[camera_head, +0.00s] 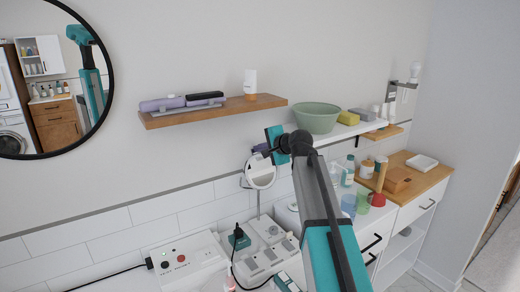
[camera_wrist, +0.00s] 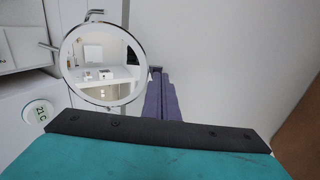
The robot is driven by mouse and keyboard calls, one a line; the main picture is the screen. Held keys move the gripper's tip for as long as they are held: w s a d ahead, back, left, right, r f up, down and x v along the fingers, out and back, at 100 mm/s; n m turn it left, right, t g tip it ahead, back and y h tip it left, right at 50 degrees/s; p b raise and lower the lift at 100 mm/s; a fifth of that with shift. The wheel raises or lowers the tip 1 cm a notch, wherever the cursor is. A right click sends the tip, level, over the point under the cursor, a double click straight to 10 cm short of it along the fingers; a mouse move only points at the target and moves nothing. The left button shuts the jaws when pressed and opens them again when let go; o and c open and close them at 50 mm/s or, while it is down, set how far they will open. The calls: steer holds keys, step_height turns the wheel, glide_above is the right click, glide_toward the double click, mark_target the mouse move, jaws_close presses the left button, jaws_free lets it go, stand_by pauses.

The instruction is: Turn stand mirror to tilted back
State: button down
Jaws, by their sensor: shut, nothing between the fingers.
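The stand mirror (camera_head: 261,171) is a small round mirror with a white rim on a thin stem, low against the tiled wall in the head view. It shows large at the upper left of the wrist view (camera_wrist: 101,62), where its glass reflects a white room. Its exact tilt is hard to tell. My gripper (camera_head: 260,148) is at the mirror's upper edge in the head view. Its purple fingers (camera_wrist: 161,96) are together and empty, just right of the rim in the wrist view. I cannot tell whether they touch it. The mirror's foot is unclear.
A wooden shelf (camera_head: 215,109) with purple items hangs above. A green bowl (camera_head: 316,118) stands on a white shelf to the right. White power boxes (camera_head: 188,262) and cables crowd the counter below. Bottles and cups (camera_head: 362,195) stand right of my arm.

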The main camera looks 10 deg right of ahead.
steer(key=r+b+v, duration=0.1)
steer(key=b+v, duration=0.1)
steer(key=v, duration=1.1)
steer(key=shift+w+d, duration=0.1)
